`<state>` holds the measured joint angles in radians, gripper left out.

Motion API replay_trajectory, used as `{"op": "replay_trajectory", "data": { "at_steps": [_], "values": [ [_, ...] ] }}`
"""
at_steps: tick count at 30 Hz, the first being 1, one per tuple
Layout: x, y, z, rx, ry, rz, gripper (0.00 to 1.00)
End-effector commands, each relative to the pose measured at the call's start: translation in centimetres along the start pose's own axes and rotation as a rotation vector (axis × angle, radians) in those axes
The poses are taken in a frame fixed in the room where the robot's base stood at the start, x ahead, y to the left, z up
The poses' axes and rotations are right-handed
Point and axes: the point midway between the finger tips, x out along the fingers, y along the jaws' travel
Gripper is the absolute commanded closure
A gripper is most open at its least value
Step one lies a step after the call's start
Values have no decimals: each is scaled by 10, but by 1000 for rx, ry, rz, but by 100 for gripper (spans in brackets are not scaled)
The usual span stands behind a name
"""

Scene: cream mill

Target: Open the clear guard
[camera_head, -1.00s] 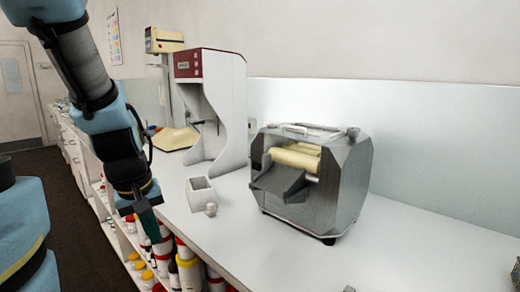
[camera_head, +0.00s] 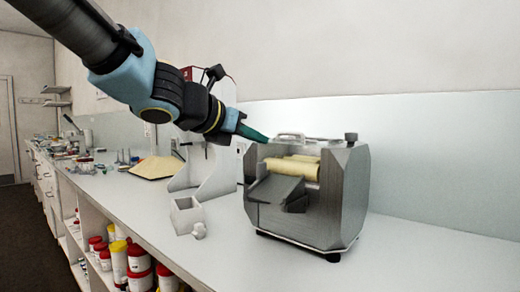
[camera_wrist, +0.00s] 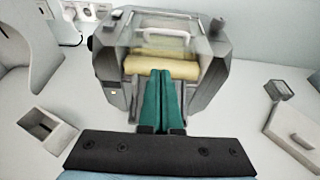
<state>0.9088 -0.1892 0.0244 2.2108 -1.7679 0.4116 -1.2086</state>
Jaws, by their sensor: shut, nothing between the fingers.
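The cream mill (camera_head: 335,205) is a grey metal machine on the white counter, with pale yellow rollers (camera_head: 302,168) and a sloping tray (camera_head: 274,190) at its front. The clear guard lies on top over the rollers, with a light handle (camera_head: 290,136); the handle also shows in the wrist view (camera_wrist: 163,34). The guard appears down. My gripper (camera_head: 266,139) has green fingers, shut and empty, at the mill's upper left. In the wrist view my gripper (camera_wrist: 163,72) points at the rollers, short of the handle. I cannot tell whether it touches anything.
A small white open box (camera_head: 186,214) stands left of the mill. A tall white device (camera_head: 215,180) stands behind it, partly hidden by my arm. A wall socket (camera_wrist: 87,12) is behind.

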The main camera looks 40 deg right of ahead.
Motion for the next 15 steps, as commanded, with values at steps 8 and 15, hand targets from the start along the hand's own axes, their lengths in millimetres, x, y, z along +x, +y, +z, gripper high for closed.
{"op": "replay_trajectory", "data": {
  "at_steps": [8, 15],
  "values": [
    [50, 0, -3, 2, 4, -1, 100],
    [82, 0, -2, 4, 4, -1, 100]
  ]
}}
